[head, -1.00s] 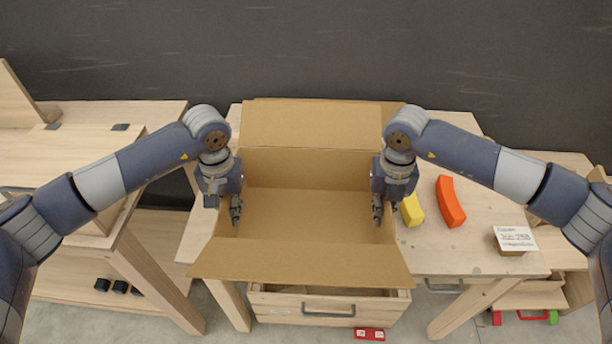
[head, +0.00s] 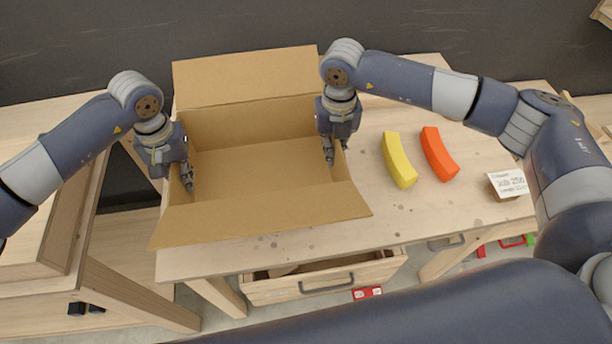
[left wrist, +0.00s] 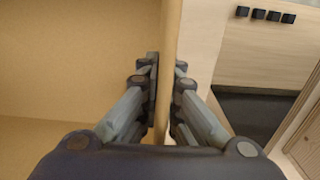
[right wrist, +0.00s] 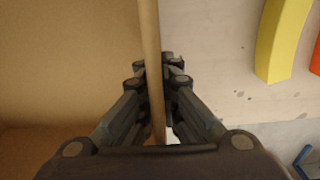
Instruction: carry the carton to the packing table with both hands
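The open brown carton (head: 262,172) is over the left part of a wooden table (head: 400,215), its flaps spread at back and front. I cannot tell whether its base touches the tabletop. My left gripper (head: 184,178) pinches the carton's left wall; the left wrist view shows a finger on each side of that wall (left wrist: 170,60). My right gripper (head: 334,152) pinches the right wall, also with a finger on each side of the wall (right wrist: 151,40) in the right wrist view. The carton looks empty and about level. Which table is the packing table is not marked.
A yellow curved block (head: 400,160) and an orange one (head: 439,154) lie right of the carton, near a labelled small box (head: 509,184). A drawer (head: 325,279) is partly open below. Another wooden bench (head: 30,225) stands left. A dark wall is behind.

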